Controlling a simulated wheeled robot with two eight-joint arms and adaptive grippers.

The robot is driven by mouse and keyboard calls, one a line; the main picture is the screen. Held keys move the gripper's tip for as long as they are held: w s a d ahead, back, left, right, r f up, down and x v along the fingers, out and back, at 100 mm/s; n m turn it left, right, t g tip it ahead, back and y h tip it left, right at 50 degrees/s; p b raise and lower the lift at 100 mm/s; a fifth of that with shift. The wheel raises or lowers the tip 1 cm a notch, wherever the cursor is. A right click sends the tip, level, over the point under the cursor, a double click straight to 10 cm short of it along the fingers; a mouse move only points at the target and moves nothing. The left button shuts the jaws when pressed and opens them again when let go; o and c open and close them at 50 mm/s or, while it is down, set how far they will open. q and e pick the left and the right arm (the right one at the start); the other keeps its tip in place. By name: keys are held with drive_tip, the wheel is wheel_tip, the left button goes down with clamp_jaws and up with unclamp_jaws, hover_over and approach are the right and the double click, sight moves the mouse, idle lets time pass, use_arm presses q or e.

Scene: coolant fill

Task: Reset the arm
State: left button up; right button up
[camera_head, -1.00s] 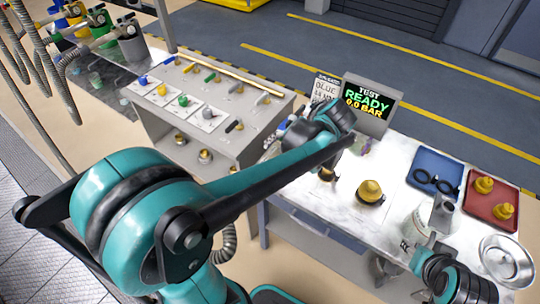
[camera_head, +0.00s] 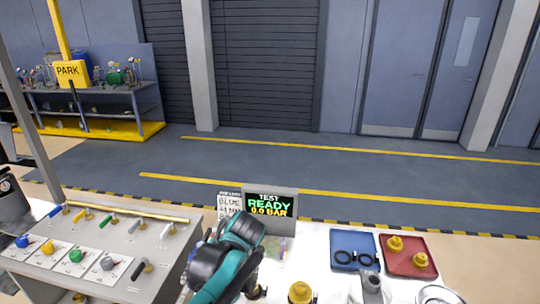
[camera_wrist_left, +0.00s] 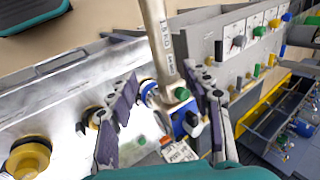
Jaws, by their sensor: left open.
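My left arm enters the head view at the bottom centre, with its dark wrist part in front of the test screen; its fingers cannot be made out there. In the left wrist view my left gripper (camera_wrist_left: 160,82) is open, its two dark fingers apart. A grey metal wand with lettering and a blue collar (camera_wrist_left: 165,62) shows between the fingers; I cannot tell whether they touch it. My right gripper is not in view. The test screen (camera_head: 269,204) reads READY, 0.0 BAR. A card (camera_head: 229,205) beside it reads BLUE.
A panel with coloured valve handles (camera_head: 105,250) stands at the left. On the white bench (camera_head: 318,245) are a blue tray (camera_head: 340,239) with black rings, a red tray (camera_head: 425,243) with brass fittings, and a brass fitting (camera_head: 300,292). A PARK stand (camera_head: 72,74) is far back left.

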use_arm(q)
drive_tip(key=s+d+f+t+h+b, duration=0.1)
drive_tip(key=s+d+f+t+h, duration=0.1)
drive_tip(key=s+f+t+h, duration=0.1)
drive_tip(key=s+d+f+n+t+h+b, duration=0.1)
drive_tip(key=s+d+f+t+h, duration=0.1)
drive_tip(key=s, duration=0.4)
drive_tip(key=shift+f+t+h, duration=0.55)
drive_tip(key=shift+t+h, duration=0.15)
idle(1.1)
